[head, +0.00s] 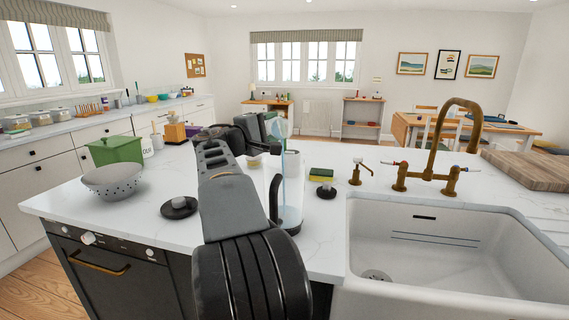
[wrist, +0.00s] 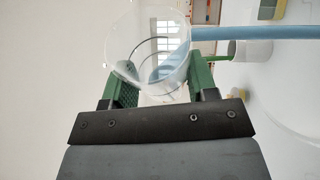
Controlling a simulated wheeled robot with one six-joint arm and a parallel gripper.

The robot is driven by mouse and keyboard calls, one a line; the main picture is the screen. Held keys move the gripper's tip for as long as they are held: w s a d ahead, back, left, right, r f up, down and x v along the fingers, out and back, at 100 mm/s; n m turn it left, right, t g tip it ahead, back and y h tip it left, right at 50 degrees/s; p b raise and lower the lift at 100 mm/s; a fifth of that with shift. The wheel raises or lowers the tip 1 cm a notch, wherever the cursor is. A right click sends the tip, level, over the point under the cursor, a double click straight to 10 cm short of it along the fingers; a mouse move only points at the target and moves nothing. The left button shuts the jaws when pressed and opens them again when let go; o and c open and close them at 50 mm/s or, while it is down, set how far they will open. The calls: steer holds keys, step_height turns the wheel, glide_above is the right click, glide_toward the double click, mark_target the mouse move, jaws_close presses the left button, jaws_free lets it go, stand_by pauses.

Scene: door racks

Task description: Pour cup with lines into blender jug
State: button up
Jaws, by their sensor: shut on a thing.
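My gripper (head: 264,126) is shut on a clear cup (head: 280,128) above the counter. In the wrist view the cup (wrist: 147,30) sits between the green finger pads (wrist: 157,88) of my gripper, and pale blue shows inside it. The cup is tipped. A pale blue stream (wrist: 250,33) runs from its mouth, and in the head view it drops toward the clear blender jug (head: 291,210). The jug stands upright on the counter below the cup, with a black handle. My arm hides part of the jug's left side. Lines on the cup are not clear.
A grey colander (head: 112,181), a green box (head: 115,150) and a black disc (head: 179,207) are left of my arm. A yellow-green sponge (head: 321,174), a brass tap (head: 437,165) and a white sink (head: 440,250) are to the right.

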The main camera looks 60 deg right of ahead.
steer(key=shift+s+r+m+b, duration=0.1)
steer(key=shift+r+m+b, duration=0.05)
steer(key=shift+m+b, duration=0.35)
steer(key=shift+r+n+p, duration=0.35)
steer(key=shift+n+p, duration=0.05)
steer(key=shift+p, duration=0.55)
steer(key=n+p, duration=0.1)
steer(key=p, duration=0.1)
steer(key=shift+p, duration=0.3)
steer(key=shift+w+d+f+n+y+p, duration=0.2)
steer(key=shift+w+n+y+p, duration=0.25)
steer(key=shift+p, duration=0.6)
steer(key=shift+w+d+f+n+t+p, duration=0.1)
steer(key=shift+w+f+n+t+p, duration=0.05)
steer(key=shift+f+n+p, duration=0.2)
steer(key=shift+w+d+f+n+t+p, duration=0.1)
steer(key=shift+w+f+t+p, duration=0.1)
steer(key=shift+f, duration=0.2)
